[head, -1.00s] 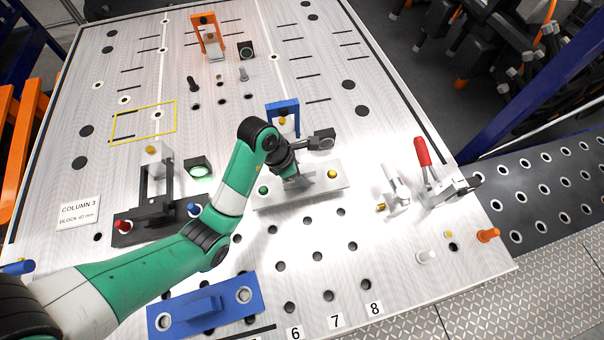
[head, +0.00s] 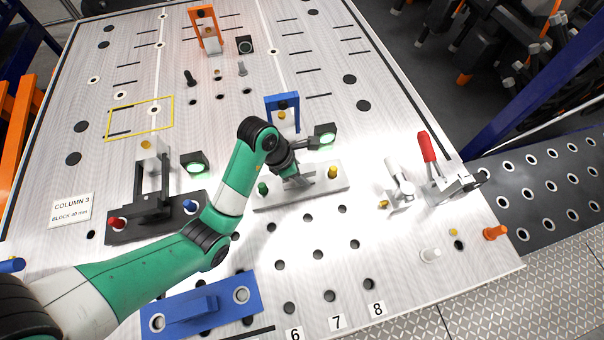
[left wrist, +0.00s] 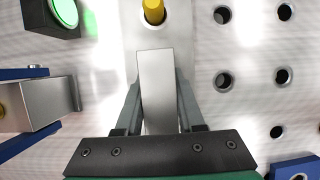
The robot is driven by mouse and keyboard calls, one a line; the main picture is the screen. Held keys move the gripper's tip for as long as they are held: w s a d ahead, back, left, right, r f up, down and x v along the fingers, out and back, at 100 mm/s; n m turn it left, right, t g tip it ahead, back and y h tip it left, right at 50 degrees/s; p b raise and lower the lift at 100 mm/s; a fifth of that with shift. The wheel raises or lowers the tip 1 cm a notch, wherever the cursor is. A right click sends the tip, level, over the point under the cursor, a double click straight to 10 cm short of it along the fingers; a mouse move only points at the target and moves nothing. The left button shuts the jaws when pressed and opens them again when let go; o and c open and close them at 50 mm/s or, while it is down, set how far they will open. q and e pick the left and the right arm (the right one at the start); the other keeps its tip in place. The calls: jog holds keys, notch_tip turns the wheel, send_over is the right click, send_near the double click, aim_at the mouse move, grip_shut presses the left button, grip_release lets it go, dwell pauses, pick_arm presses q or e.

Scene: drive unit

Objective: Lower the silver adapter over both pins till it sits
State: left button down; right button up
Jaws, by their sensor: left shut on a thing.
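The silver adapter (head: 322,187) is a flat bar with an upright grip block, which shows in the left wrist view (left wrist: 157,85). My left gripper (head: 303,180) is shut on this block. In the head view the green pin (head: 263,189) stands at the bar's left end and the yellow pin (head: 332,171) at its right end. In the left wrist view the yellow pin (left wrist: 153,12) pokes up through the bar's hole; the green pin is hidden there. The bar looks level and low on the board. I cannot tell whether any gap is left under it. My right gripper is out of view.
A lit green lamp (head: 323,136) and a blue bracket (head: 283,113) stand just behind the adapter. A dark fixture (head: 150,222) is to the left, a red-handled clamp (head: 432,160) to the right. A blue block (head: 200,307) lies in front. Holed board lies between them.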

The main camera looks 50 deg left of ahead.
pick_arm(q)
jog(key=shift+w, duration=0.1)
jog(key=c, duration=0.6)
grip_release()
jog(key=shift+o, duration=0.8)
jog(key=p+v, duration=0.3)
jog(key=v, duration=0.3)
jog(key=shift+r, duration=0.1)
jog(key=p+v, duration=0.5)
jog(key=p, duration=0.1)
jog(key=shift+s+a+r+p, duration=0.1)
jog(key=shift+s+r+p, duration=0.1)
jog(key=shift+r+p, duration=0.1)
jog(key=shift+f, duration=0.1)
